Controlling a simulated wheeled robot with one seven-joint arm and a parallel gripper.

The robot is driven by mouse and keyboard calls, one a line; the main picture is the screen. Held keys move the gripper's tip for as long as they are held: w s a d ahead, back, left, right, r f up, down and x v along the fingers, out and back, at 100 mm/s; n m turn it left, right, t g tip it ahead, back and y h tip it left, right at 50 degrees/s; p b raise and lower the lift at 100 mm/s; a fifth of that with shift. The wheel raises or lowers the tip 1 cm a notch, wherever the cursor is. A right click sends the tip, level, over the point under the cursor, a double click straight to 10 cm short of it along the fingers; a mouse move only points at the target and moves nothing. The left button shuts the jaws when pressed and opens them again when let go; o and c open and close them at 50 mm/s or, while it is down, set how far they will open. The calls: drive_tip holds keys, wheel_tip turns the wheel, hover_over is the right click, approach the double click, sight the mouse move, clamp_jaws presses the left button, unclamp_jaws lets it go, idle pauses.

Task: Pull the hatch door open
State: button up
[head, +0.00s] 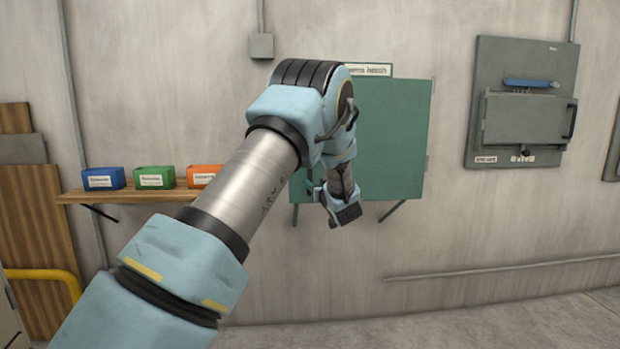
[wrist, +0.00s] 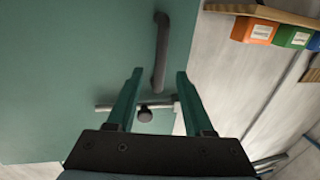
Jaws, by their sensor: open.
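A flat green hatch door (head: 395,135) is on the wall in the head view, partly hidden behind my arm. In the wrist view the green door (wrist: 60,70) fills the left side. A dark bar handle (wrist: 161,48) stands on it near its edge. My gripper (wrist: 160,72) is open, its two green fingers apart, with the handle in line with the gap between the fingertips. I cannot tell how far the fingertips are from it in depth. A round dark knob (wrist: 145,114) on a metal rod shows between the fingers. In the head view the handle is hidden.
A wooden shelf (head: 130,195) at left holds a blue bin (head: 104,179), a green bin (head: 154,177) and an orange bin (head: 203,176). A grey wall panel (head: 522,100) with a dark handle is at right. The wall between the two panels is clear.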

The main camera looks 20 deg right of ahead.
sight(311, 178)
drive_tip(key=w+p, duration=0.1)
drive_tip(key=w, duration=0.5)
drive_tip(key=shift+w, duration=0.4)
drive_tip(key=shift+a, duration=0.1)
clamp_jaws()
idle(0.9)
